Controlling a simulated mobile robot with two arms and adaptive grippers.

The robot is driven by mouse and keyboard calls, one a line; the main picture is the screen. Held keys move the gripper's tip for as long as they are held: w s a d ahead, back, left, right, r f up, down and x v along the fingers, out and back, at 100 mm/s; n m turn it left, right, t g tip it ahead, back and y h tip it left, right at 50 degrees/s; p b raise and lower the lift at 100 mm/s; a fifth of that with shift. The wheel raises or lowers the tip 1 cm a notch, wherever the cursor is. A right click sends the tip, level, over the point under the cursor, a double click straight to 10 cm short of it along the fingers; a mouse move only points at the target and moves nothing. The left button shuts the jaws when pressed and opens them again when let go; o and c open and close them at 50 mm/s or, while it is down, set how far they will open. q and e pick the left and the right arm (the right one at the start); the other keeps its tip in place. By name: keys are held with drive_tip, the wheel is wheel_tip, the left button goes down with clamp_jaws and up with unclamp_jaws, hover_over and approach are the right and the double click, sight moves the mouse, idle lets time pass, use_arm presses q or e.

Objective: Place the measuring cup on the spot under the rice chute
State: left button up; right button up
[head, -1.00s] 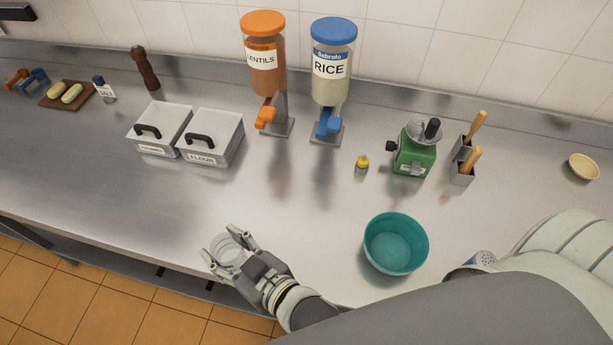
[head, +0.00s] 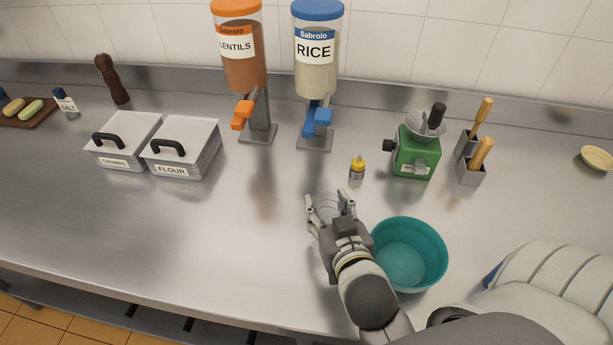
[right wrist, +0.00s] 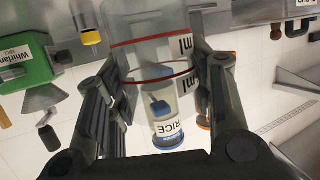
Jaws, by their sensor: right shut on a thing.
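My right gripper (head: 330,200) is shut on the clear measuring cup (head: 326,207), above the counter in front of the rice dispenser. In the right wrist view the see-through cup (right wrist: 150,42), with red lines and "ml" marks, sits between the fingers (right wrist: 158,95). The rice dispenser (head: 316,75) has a blue lid and a blue chute (head: 318,121). Its grey base plate (head: 314,143), under the chute, is bare. In the right wrist view the dispenser (right wrist: 163,112) shows upside down through the cup. My left gripper is not in view.
A small yellow-capped bottle (head: 357,168) stands between the cup and the green mill (head: 413,157). A teal bowl (head: 425,255) is beside my right wrist. The lentils dispenser (head: 238,55) and flour bin (head: 183,150) stand left. The counter before the rice dispenser is clear.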

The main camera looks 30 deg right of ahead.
drive_tip(key=w+d+p, duration=0.1)
drive_tip(key=w, duration=0.4)
drive_tip(key=w+d+p, duration=0.2)
drive_tip(key=w, duration=0.4)
drive_tip(key=w+d+p, duration=0.1)
drive_tip(key=w, duration=0.5)
drive_tip(key=shift+w+d+p, duration=0.1)
drive_tip(key=shift+d+p, duration=0.2)
drive_tip(key=shift+p, duration=0.05)
drive_tip(key=shift+f+p, duration=0.3)
drive_tip(key=shift+f, duration=1.4)
drive_tip(key=shift+f, duration=0.15)
drive_tip(key=o, duration=1)
drive_tip(key=shift+s+a+r, duration=0.1)
drive_tip(key=shift+s+r, duration=0.1)
drive_tip(key=b+v, duration=0.2)
drive_tip(key=v, duration=0.8)
drive_tip(key=shift+s, duration=0.15)
drive_tip(key=shift+v, duration=0.75)
